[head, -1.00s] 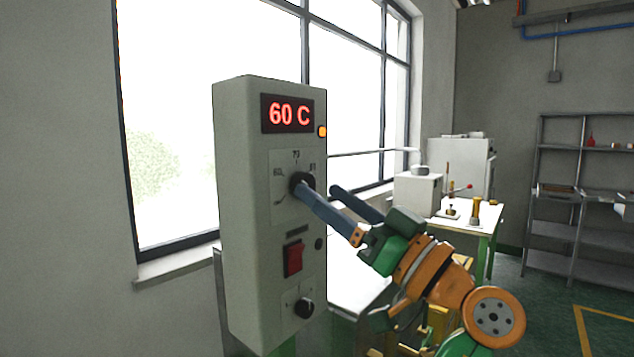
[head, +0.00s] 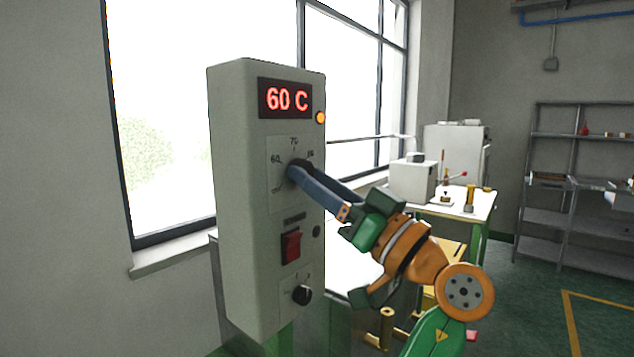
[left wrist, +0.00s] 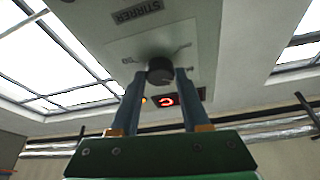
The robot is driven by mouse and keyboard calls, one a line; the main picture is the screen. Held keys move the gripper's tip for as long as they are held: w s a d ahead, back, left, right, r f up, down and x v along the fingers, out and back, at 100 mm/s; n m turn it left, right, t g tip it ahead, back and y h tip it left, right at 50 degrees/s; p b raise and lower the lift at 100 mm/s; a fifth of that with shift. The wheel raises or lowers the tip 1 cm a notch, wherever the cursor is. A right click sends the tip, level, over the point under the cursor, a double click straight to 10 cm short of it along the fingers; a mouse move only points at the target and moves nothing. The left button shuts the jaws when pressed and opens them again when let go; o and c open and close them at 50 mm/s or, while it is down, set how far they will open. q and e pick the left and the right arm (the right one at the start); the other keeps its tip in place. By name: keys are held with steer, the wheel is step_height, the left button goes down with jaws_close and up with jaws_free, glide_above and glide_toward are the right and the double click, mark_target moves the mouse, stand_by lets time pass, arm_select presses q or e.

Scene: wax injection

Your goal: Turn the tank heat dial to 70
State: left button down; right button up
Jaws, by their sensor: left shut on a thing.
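The grey control box (head: 235,200) stands in the middle of the head view. Its red display (head: 286,98) reads 60 C. The dark heat dial (head: 294,171) sits on a pale scale plate with marks including 60 and 70; my fingers partly cover it, so its pointer cannot be read. My left gripper (head: 303,174) is shut on the dial, coming from the right. In the left wrist view the dial (left wrist: 160,69) is between the tips of the two blue-grey fingers (left wrist: 160,85). My right gripper is not in view.
Below the dial are a red rocker switch (head: 291,245) and a second black knob (head: 302,294). An amber lamp (head: 320,118) glows beside the display. A white-topped bench (head: 455,207) with small items and a metal shelf (head: 560,223) stand behind, to the right.

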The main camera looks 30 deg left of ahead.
arm_select(q)
steer(key=shift+s+r+m+t+h+p, duration=0.1)
steer(key=shift+m+t+h+p, duration=0.45)
steer(key=shift+m, duration=1.9)
steer(key=shift+s+r+m+t+h+p, duration=0.15)
steer(key=shift+m+t+h, duration=0.8)
steer(key=shift+m, duration=1.45)
steer(key=shift+s+r+m+t+h+p, duration=0.2)
steer(key=shift+m+t+h, duration=0.55)
steer(key=shift+m, duration=1.7)
steer(key=shift+w+f+t, duration=0.15)
steer(key=shift+t, duration=0.1)
steer(key=c, duration=0.6)
jaws_free()
steer(key=shift+o, duration=1.1)
steer(key=shift+a, duration=0.2)
